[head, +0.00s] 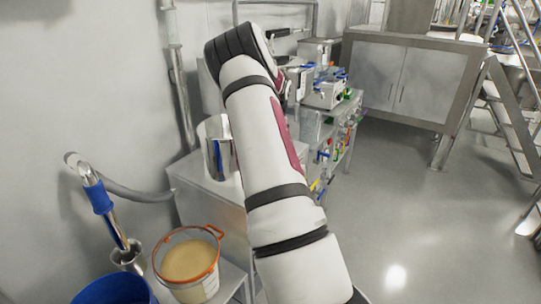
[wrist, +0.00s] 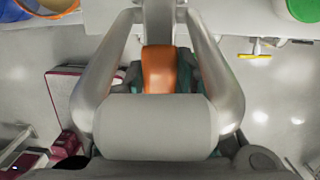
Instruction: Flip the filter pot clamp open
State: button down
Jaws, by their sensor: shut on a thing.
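In the wrist view an orange piece (wrist: 159,68) sits between the dark fingers of my gripper (wrist: 160,80), which is shut on it. It looks like the clamp's handle. Curved bright metal bars (wrist: 101,72) run down both sides of it, and a wide grey rounded body (wrist: 155,127) lies below it in the picture, hiding the lower part of the grip. In the head view my arm hides my gripper and the clamp. A shiny steel cylinder (head: 215,150) stands behind the arm on a steel cabinet; I cannot tell whether it is the filter pot.
An orange-rimmed bucket of pale powder (head: 188,258) and a blue tub (head: 115,290) stand at the lower left. A blue-gripped hose wand (head: 98,197) is by the wall. An equipment-laden bench (head: 325,125) is behind the arm. The floor (head: 400,220) to the right is clear.

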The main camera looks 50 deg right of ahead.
jog(key=shift+w+a+r+t, duration=0.15)
jog(key=shift+w+r, duration=0.15)
jog(key=shift+w, duration=0.2)
jog(key=shift+w+r+t, duration=0.15)
jog(key=shift+w+r, duration=0.1)
jog(key=shift+w, duration=0.2)
jog(key=c, duration=1.3)
grip_release()
jog(key=shift+w, duration=0.1)
jog(key=shift+s+f, duration=0.15)
jog(key=shift+s, duration=0.15)
jog(key=r, duration=0.4)
jog(key=s+r, duration=0.1)
jog(key=r, duration=0.7)
jog(key=shift+s, duration=0.15)
